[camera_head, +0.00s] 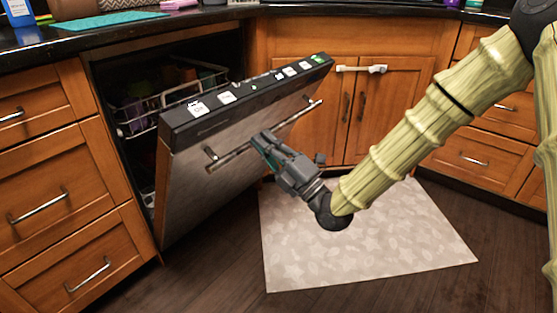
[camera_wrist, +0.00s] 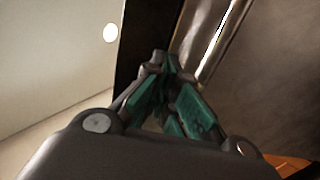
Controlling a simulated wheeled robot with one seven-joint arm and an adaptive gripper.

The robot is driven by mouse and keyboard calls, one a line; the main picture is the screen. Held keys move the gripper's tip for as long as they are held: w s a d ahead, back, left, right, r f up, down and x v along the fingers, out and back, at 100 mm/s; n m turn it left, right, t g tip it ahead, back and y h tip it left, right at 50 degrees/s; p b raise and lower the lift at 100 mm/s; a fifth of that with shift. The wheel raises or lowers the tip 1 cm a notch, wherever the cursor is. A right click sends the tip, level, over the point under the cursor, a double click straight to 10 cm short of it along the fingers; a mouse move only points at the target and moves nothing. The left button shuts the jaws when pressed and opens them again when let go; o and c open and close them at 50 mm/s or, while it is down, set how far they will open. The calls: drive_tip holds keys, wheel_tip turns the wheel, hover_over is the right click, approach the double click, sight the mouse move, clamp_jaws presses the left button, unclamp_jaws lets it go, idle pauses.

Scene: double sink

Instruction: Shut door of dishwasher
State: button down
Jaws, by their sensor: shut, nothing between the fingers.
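The dishwasher door (camera_head: 215,178) is partly open and tilts outward from the cabinet, its steel front facing right. A black control panel (camera_head: 245,100) runs along its top edge. A bar handle (camera_head: 290,125) crosses the front below the panel. My gripper (camera_head: 262,143) is shut and empty, its fingertips at the door's front beside the handle. In the wrist view the shut fingers (camera_wrist: 165,75) are close to the shiny handle (camera_wrist: 215,40) and the dark panel edge (camera_wrist: 145,35). I cannot tell whether they touch. The dishwasher's inside shows behind the door, with a rack (camera_head: 165,105) in it.
Wooden drawers (camera_head: 65,190) stand left of the dishwasher, and wooden cabinets (camera_head: 375,110) stand behind and right. A pale mat (camera_head: 350,245) lies on the dark floor in front. A countertop (camera_head: 150,30) runs above the dishwasher opening.

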sight(242, 119)
drive_tip(key=b+x, duration=0.2)
drive_tip(key=x, duration=0.3)
drive_tip(key=shift+a+r, duration=0.1)
drive_tip(key=shift+w, duration=0.1)
